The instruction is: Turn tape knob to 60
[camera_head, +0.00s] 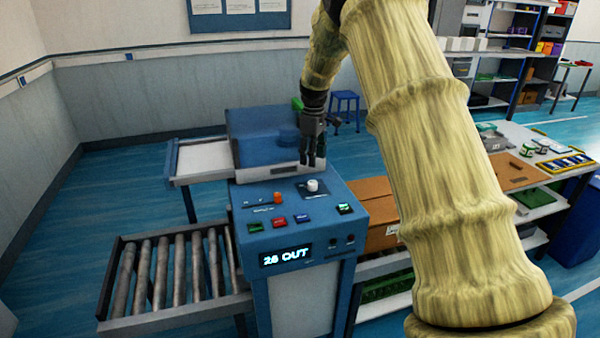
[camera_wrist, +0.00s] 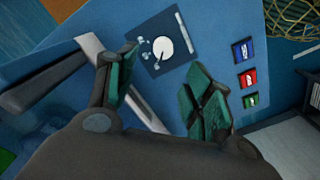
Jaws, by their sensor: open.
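The likely tape knob is a white round knob (camera_head: 313,185) on a dark plate on the blue machine's sloped panel. It also shows in the wrist view as a white disc (camera_wrist: 163,48) with small marks beside it. My gripper (camera_head: 312,162) is above the panel, just behind and above the knob in the head view, pointing down. In the wrist view my gripper (camera_wrist: 165,95) has its green-padded fingers spread with nothing between them. The knob lies beyond the fingertips, apart from them. The display (camera_head: 286,256) reads "26 OUT" or similar. The knob's scale is too small to read.
An orange knob (camera_head: 277,197) sits left of the white knob. Green, red and blue buttons (camera_head: 279,222) are in front. A blue machine housing (camera_head: 268,140) stands behind the panel. A roller conveyor (camera_head: 170,275) is at left, a cardboard box (camera_head: 375,215) at right.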

